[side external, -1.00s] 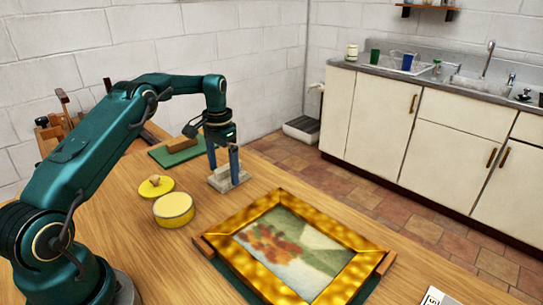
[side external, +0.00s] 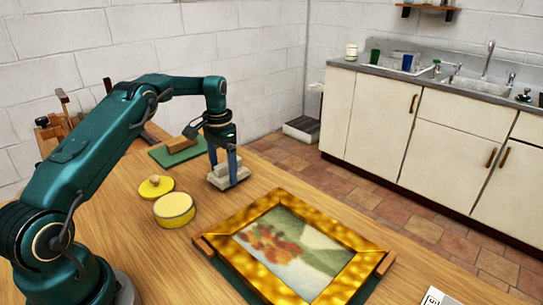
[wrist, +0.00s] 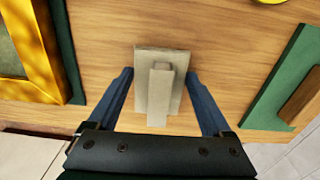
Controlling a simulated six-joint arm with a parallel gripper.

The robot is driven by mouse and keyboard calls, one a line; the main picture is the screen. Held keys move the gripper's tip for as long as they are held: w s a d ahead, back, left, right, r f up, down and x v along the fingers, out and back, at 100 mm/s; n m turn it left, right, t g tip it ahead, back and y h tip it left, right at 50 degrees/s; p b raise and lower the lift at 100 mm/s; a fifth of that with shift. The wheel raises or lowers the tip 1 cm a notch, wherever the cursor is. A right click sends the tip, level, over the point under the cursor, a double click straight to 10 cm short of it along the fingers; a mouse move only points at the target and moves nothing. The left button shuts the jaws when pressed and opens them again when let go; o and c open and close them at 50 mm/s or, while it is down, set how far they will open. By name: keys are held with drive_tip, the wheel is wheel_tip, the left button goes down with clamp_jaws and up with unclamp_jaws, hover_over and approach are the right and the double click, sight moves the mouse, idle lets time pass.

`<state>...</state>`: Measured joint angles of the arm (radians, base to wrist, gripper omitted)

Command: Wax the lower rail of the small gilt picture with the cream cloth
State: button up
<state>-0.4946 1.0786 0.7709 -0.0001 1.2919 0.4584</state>
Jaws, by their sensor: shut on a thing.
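The cream cloth (side external: 229,178) is a pale block-like pad with a raised grip on top, at the middle of the bench in the side view. My gripper (side external: 224,170) points down over it, its two blue fingers shut on it. In the wrist view the cloth (wrist: 153,112) lies between the fingertips (wrist: 160,75). Whether its underside touches the bench is unclear. The small gilt picture (side external: 228,225) lies face up at the front right, apart from the cloth. Its frame corner also shows in the wrist view (wrist: 45,50).
A round yellow tin (side external: 174,209) and its knobbed lid (side external: 156,187) stand left of the cloth. A green mat (side external: 165,157) with a brown block lies behind. Brown wooden pieces (side external: 204,246) and a green base flank the picture. Bare bench separates cloth and picture.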

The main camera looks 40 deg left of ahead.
sight(223, 165)
drive_tip(key=shift+r, duration=3)
drive_tip(key=shift+w, duration=0.1)
drive_tip(key=shift+f, duration=0.4)
